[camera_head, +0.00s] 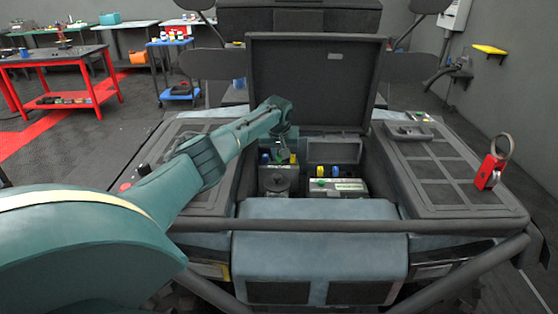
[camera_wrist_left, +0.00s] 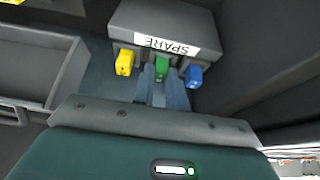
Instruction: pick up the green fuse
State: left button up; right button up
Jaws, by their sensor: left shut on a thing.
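The green fuse (camera_wrist_left: 162,66) sits between the fingers of my left gripper (camera_wrist_left: 161,78) in the left wrist view, at the front of a grey box labelled SPARE (camera_wrist_left: 165,35). The gripper is shut on it. A yellow fuse (camera_wrist_left: 124,62) is on one side and a blue fuse (camera_wrist_left: 193,76) on the other, both apart from the fingers. In the head view my left gripper (camera_head: 284,152) reaches down into the open bay; the green fuse is hard to make out there. My right gripper is not in view.
The raised lid (camera_head: 312,85) stands behind the bay. To the right in the bay is a box with a yellow fuse (camera_head: 320,171) and a blue fuse (camera_head: 335,172). The bay walls are close around the gripper.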

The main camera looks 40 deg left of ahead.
pick_arm(q)
grip_shut()
